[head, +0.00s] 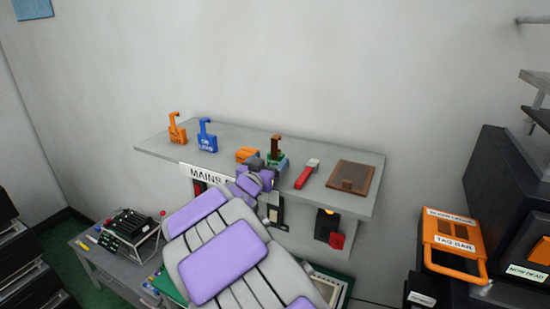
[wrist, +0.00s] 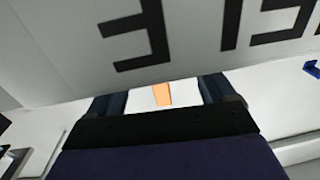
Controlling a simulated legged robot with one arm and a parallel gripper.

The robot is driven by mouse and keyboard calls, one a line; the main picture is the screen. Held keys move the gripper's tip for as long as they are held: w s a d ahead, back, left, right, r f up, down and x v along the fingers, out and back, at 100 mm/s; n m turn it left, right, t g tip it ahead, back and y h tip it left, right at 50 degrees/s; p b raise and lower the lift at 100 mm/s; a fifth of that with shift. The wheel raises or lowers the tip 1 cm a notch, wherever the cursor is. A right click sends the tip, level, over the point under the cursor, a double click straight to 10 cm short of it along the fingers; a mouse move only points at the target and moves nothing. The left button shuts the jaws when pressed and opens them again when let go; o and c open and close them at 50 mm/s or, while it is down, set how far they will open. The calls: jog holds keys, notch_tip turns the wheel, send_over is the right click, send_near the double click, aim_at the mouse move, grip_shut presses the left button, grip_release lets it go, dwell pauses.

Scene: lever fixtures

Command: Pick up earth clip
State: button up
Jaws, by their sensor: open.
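A green item with a brown upright (head: 277,151) stands on the grey shelf (head: 225,157) in the head view; by its colour it may be the earth clip, but no label on it is readable. My gripper (head: 262,178) is at the shelf's front edge, just in front of this item and a small orange block (head: 247,154). My arm partly hides this area. In the wrist view my gripper (wrist: 160,92) is open, its two dark fingers apart. A small orange patch (wrist: 162,94) shows between them, at an unclear depth.
An orange lock-shaped piece (head: 177,129), a blue one (head: 206,135), a red-handled item (head: 307,173) and a brown plate (head: 351,178) are on the shelf. A white lettered panel (wrist: 190,40) fills the wrist view's top. An orange tag bar (head: 453,243) is at right.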

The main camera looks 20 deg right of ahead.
aim_at(273, 159)
jog(key=x, duration=0.3)
jog(key=shift+w+d+p, duration=0.1)
jog(key=shift+d+p, duration=0.1)
jog(key=shift+p, duration=0.1)
jog(key=shift+w+d+f, duration=0.15)
jog(key=shift+w+d, duration=0.1)
jog(key=shift+d, duration=0.15)
jog(key=shift+c, duration=0.4)
jog(key=shift+a, duration=0.1)
jog(key=c, duration=1)
